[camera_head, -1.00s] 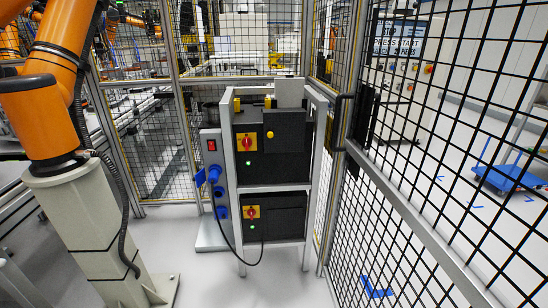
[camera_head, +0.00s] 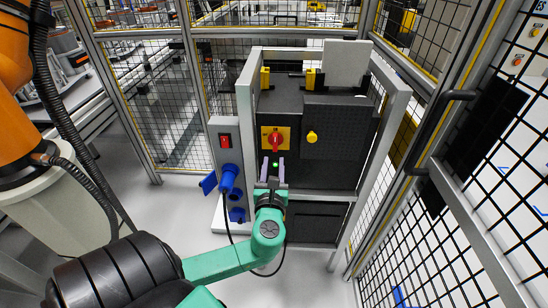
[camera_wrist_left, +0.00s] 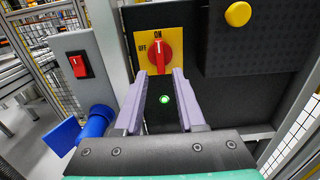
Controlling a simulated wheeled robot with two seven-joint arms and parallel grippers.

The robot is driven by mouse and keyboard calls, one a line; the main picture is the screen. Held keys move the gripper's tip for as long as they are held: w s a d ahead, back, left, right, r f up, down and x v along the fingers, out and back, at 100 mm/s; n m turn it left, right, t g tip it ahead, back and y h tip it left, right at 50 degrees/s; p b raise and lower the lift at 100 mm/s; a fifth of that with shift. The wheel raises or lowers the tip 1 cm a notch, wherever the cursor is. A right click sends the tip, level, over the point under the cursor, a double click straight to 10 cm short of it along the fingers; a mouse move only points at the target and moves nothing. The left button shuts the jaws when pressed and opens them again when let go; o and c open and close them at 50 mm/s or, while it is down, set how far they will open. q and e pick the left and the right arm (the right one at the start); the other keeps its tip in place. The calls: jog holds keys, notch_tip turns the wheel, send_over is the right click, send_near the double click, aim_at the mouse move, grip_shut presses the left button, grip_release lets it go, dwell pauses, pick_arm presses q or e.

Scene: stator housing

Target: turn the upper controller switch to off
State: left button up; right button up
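The upper controller switch (camera_head: 275,139) is a red rotary knob on a yellow plate, on the front of the upper dark controller box (camera_head: 345,150). In the left wrist view the red knob (camera_wrist_left: 159,53) points up toward the "ON" mark, with "OFF" to its left. My left gripper (camera_head: 272,168) is just below the switch in the head view. In the left wrist view its two pale fingers (camera_wrist_left: 163,80) are spread apart with nothing between them, their tips near the knob's lower end. Contact cannot be told. My right gripper is not in view.
A green light (camera_wrist_left: 164,99) glows below the switch. A yellow button (camera_head: 312,137) is to its right. A grey panel with a red rocker switch (camera_head: 225,141) and blue plugs (camera_head: 229,178) stands left. Frame posts and mesh fence (camera_head: 440,200) close in the right side.

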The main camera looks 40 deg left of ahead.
aim_at(275, 145)
pick_arm(q)
jog(key=b+x, duration=0.1)
jog(key=x, duration=0.2)
jog(key=shift+w+a+f, duration=0.2)
jog(key=shift+b+x, duration=0.95)
jog(key=shift+x, duration=0.85)
jog(key=shift+w+a+r+p, duration=0.1)
jog(key=shift+w+r+p, duration=0.1)
jog(key=shift+p, duration=0.15)
jog(key=shift+f, duration=0.1)
jog(key=shift+c, duration=0.3)
